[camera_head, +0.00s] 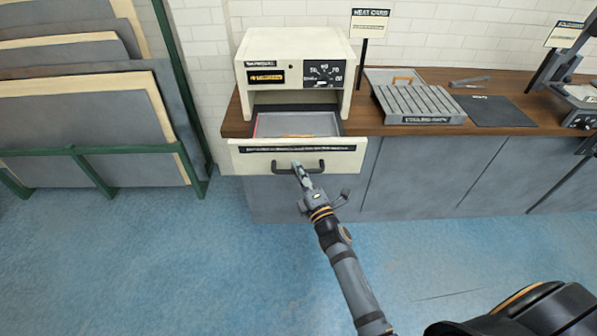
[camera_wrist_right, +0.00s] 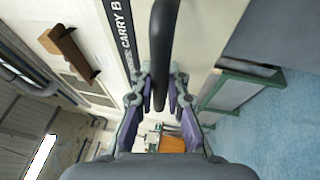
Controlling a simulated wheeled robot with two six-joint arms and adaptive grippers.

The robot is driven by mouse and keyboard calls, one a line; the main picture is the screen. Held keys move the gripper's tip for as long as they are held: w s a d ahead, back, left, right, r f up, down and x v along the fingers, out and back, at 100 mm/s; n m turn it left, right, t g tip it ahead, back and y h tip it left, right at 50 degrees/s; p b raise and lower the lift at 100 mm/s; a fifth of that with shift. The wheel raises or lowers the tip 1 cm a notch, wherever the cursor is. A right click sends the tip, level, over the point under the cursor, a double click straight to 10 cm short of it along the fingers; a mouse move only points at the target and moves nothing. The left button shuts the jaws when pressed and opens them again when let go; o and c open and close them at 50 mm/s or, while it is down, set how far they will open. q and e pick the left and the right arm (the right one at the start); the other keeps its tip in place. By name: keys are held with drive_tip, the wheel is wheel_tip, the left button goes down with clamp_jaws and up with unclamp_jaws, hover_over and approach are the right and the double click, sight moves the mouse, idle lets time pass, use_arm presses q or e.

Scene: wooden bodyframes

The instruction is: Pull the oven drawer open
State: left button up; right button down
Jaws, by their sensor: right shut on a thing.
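The cream oven (camera_head: 296,62) stands on the wooden counter against the tiled wall. Its drawer (camera_head: 240,161) is pulled out toward me, and a grey tray (camera_head: 300,123) shows inside it. A dark bar handle (camera_head: 318,166) is on the drawer front. In the right wrist view the black handle (camera_wrist_right: 163,50) runs between the fingers of my right gripper (camera_wrist_right: 160,95). My left gripper is not in view.
A grey slotted cooling rack (camera_head: 418,103) and a dark mat (camera_head: 495,111) lie on the counter (camera_head: 390,128) to the right of the oven. A green rack (camera_head: 80,152) of panels stands at the left. The blue floor (camera_head: 180,260) in front is clear.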

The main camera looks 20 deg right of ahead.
drive_tip(key=c, duration=1.3)
unclamp_jaws()
drive_tip(key=shift+w, duration=0.1)
drive_tip(key=shift+c, duration=0.2)
drive_tip(key=shift+s+d+f, duration=0.1)
drive_tip(key=shift+s, duration=0.2)
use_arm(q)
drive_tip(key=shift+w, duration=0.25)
use_arm(e)
drive_tip(key=v, duration=1.1)
drive_tip(key=shift+s, duration=0.2)
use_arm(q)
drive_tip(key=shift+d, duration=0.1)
use_arm(e)
drive_tip(key=shift+f, duration=0.1)
